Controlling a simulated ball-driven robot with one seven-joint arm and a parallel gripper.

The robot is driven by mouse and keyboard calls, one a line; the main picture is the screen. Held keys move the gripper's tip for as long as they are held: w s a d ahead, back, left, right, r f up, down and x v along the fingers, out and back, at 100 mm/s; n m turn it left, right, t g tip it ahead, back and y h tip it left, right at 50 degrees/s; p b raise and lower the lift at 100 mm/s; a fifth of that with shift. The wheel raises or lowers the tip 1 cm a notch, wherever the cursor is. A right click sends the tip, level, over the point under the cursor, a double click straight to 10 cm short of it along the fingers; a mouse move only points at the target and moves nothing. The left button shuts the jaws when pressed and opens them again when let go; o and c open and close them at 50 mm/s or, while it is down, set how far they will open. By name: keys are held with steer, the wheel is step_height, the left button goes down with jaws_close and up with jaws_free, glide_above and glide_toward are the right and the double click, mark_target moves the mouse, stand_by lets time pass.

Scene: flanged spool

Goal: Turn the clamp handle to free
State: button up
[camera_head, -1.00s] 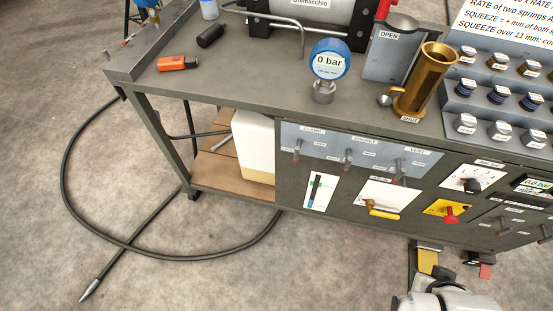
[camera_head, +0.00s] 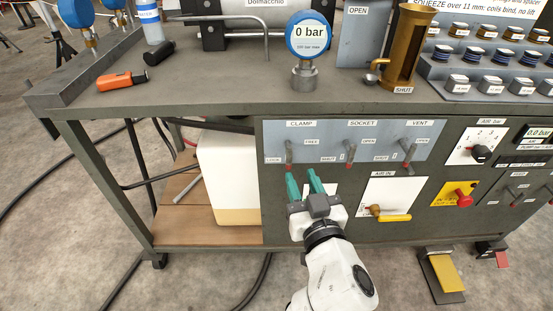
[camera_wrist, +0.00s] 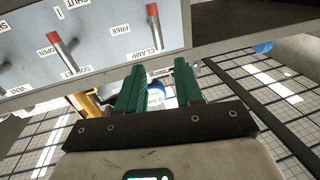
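The clamp handle (camera_head: 289,153) is a small lever with a red end on the grey panel, under the CLAMP label. It points roughly downward, with LOCK marked at its lower left and FREE at its upper right. In the wrist view, where the panel looks upside down, the clamp handle (camera_wrist: 154,22) lies beyond the fingertips. My gripper (camera_head: 302,175) has two green fingers, spread apart, just below the handle. The gripper (camera_wrist: 158,70) is open in the wrist view too, with no held object between its fingers. I see no clear contact with the handle.
The SOCKET lever (camera_head: 350,153) and the VENT lever (camera_head: 407,153) stand to the right on the same panel. A yellow AIR IN handle (camera_head: 393,217) is at the lower right. The bench top (camera_head: 220,96) overhangs the panel. Open floor lies in front.

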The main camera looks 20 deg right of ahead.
mark_target(290, 151)
steer(key=w, duration=0.3)
steer(key=w+d, duration=0.1)
steer(key=w, duration=0.6)
steer(key=shift+w+d+p, duration=0.15)
steer(key=shift+w+p, duration=0.05)
steer(key=shift+p, duration=0.1)
steer(key=shift+c, duration=0.2)
jaws_close()
